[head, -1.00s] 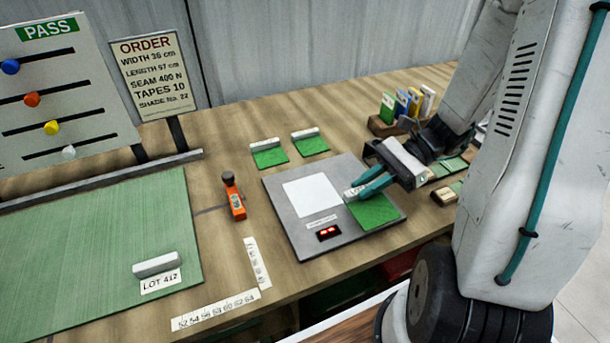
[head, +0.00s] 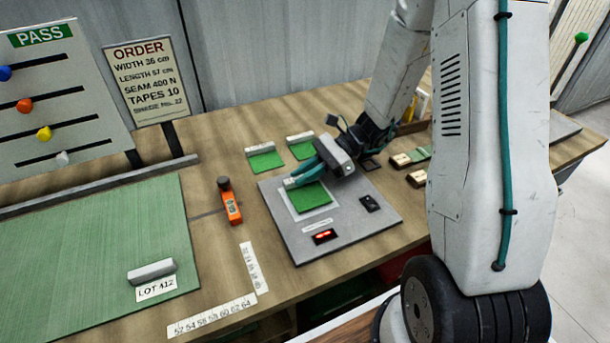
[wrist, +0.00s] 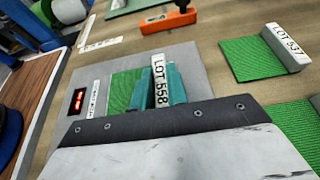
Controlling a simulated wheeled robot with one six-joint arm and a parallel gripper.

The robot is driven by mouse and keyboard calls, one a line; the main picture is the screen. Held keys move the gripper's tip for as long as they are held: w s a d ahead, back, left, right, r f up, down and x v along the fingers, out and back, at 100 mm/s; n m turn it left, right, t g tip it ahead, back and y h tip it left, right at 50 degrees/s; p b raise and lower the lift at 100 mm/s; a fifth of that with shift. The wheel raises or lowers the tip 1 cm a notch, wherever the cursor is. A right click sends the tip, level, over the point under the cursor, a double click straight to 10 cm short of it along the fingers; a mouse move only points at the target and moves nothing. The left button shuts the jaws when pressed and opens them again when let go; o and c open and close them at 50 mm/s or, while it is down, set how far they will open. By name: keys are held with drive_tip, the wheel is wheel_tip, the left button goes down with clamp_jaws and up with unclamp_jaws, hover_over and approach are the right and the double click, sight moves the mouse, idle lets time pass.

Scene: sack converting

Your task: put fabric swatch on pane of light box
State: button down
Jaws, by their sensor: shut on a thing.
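My gripper (head: 303,178) is shut on the white label bar of a green fabric swatch (head: 312,197). The bar reads LOT 558 in the wrist view (wrist: 160,82), between the teal fingers. The swatch is over the white pane (head: 293,207) of the grey light box (head: 280,226), with a pale margin of pane showing around its left and near sides. I cannot tell whether the swatch touches the pane. The swatch's green cloth also shows in the wrist view (wrist: 122,92). The far part of the pane is hidden by my gripper.
Two other green swatches (head: 265,161) (head: 302,149) lie behind the light box. A dark switch (head: 370,203) and a red display (head: 325,236) are on the box. More swatches (head: 417,178) lie at right.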

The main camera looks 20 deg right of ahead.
drive_tip(key=shift+f, duration=0.35)
drive_tip(key=shift+f, duration=0.15)
drive_tip(key=c, duration=1.4)
unclamp_jaws()
